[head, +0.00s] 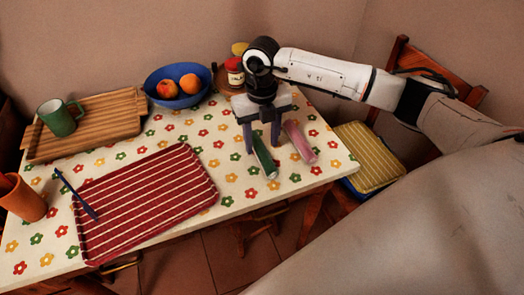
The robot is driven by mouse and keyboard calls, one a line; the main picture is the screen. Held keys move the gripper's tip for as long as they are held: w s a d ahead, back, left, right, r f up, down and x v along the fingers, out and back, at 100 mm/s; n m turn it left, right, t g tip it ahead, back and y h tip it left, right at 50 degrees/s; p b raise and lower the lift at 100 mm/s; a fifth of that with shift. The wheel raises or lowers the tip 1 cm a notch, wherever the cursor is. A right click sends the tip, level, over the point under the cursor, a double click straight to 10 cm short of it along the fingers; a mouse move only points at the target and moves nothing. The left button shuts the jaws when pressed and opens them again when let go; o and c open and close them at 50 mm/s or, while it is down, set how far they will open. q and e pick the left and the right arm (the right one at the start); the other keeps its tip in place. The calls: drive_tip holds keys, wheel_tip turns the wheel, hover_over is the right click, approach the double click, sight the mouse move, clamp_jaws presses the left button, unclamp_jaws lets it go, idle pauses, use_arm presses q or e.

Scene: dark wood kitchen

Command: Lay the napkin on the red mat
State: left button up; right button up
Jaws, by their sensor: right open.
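The red mat (150,200) with white stripes lies flat on the table, left of the middle. A dark green rolled item (266,160) and a pink one (299,142), which look like rolled napkins, lie at the table's right end. My right gripper (262,146) points down over them. It is open, with its fingers on either side of the green roll; I cannot tell whether they touch it. The pink roll lies just right of the right finger. The green roll's far end is partly hidden by the gripper. My left gripper is not in view.
A blue pen-like item (76,194) lies across the mat's left edge. An orange cup (24,199) stands at the left, a green mug (57,118) on a wooden tray (108,132). A blue fruit bowl (178,98) and a jar (234,71) stand behind. A chair with a yellow striped pad (368,155) is at right.

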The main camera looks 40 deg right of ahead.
drive_tip(key=shift+f, duration=1.25)
clamp_jaws()
